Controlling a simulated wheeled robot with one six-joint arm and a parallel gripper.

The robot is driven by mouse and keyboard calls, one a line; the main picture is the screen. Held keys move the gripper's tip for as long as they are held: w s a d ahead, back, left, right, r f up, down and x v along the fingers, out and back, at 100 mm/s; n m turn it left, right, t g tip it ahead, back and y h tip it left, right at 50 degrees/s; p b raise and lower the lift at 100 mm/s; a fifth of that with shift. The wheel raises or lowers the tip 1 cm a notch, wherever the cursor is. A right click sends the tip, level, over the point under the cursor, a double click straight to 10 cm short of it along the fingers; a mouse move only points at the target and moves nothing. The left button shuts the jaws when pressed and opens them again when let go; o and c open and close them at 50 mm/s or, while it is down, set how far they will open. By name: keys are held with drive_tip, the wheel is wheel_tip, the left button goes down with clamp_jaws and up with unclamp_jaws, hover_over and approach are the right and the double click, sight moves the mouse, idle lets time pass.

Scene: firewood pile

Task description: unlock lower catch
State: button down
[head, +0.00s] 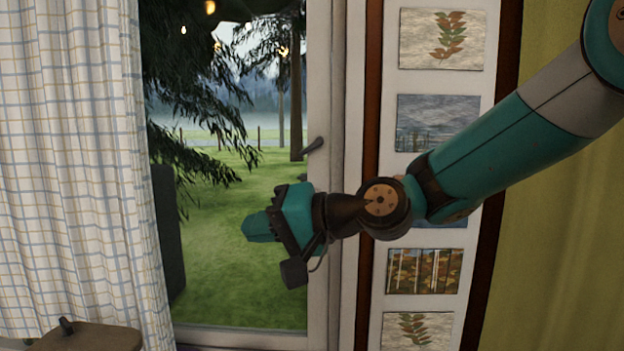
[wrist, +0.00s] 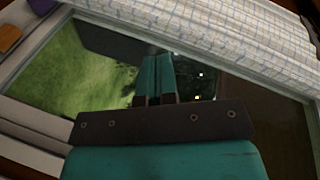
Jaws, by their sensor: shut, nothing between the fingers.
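A glass window or door (head: 235,275) in a pale frame (head: 318,270) looks out on grass and trees. A dark lever-like catch (head: 314,145) sits on the right side of the frame, above my gripper. I cannot make out a second, lower catch; my arm covers part of the frame below the lever. My gripper (head: 256,227) is teal and dark, shut and empty, in front of the glass and pointing left. In the wrist view its closed fingers (wrist: 155,78) lie against the view of glass and grass. I cannot tell whether they touch anything.
A checked curtain (head: 75,160) hangs left of the glass; it also crosses the top of the wrist view (wrist: 220,35). A brown object with a dark knob (head: 85,338) stands at lower left. Pictures (head: 424,271) hang on the right, beside a yellow-green curtain (head: 565,230).

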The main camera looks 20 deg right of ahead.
drive_tip(key=w+d+m+t+y+b, duration=0.1)
drive_tip(key=w+d+m+t, duration=0.1)
drive_tip(key=w+m+t, duration=0.25)
drive_tip(key=w+d+m+t+b, duration=0.1)
drive_tip(key=w+d+m+t, duration=0.25)
drive_tip(key=w, duration=0.25)
drive_tip(key=m+t+h+b, duration=0.2)
drive_tip(key=m+t+h, duration=0.75)
drive_tip(key=m, duration=0.65)
approach(311, 147)
wheel_tip(311, 147, down, 3)
drive_tip(key=s, duration=0.1)
drive_tip(key=shift+s+d+f+g, duration=0.1)
drive_tip(key=shift+d+f+g, duration=0.05)
drive_tip(key=shift+g, duration=0.3)
drive_tip(key=p+x, duration=0.4)
drive_tip(key=p, duration=0.2)
drive_tip(key=p+x, duration=0.4)
drive_tip(key=p, duration=0.2)
drive_tip(key=shift+s+r+p, duration=0.15)
drive_tip(key=shift+r+p, duration=0.15)
drive_tip(key=shift+r, duration=0.05)
drive_tip(key=shift+w+r+p, duration=0.3)
drive_tip(key=shift+w+p, duration=0.45)
drive_tip(key=shift+p, duration=0.35)
drive_tip(key=shift+w, duration=0.15)
